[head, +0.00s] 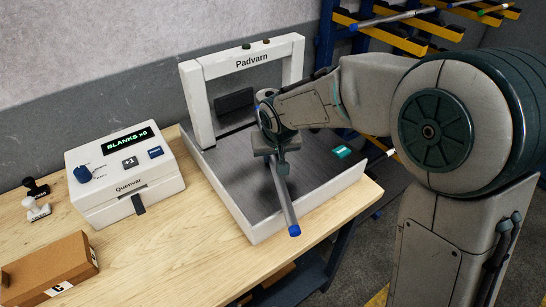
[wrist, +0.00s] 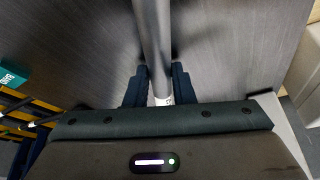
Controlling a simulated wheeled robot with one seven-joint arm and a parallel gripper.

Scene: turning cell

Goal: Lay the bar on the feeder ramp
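A grey metal bar with a blue end (head: 284,203) reaches over the dark bed of the Padvarn machine (head: 225,160), its blue tip at the front rim. My gripper (head: 279,158) is around the bar, above the bed. In the wrist view the bar (wrist: 153,40) runs up from between the two dark fingers of my gripper (wrist: 160,85), which close against both its sides. A white mark shows on the bar there. I cannot tell whether the bar touches the bed. The bar's far part is hidden behind my arm. I cannot make out a feeder ramp for certain.
The machine's white arch (head: 240,62) stands at the back of the bed. Left on the wooden bench (head: 160,248) are a white Quenvar counter box (head: 125,175), stamps (head: 37,200) and a cardboard box (head: 50,268). A rack (head: 400,38) with bars stands behind my arm.

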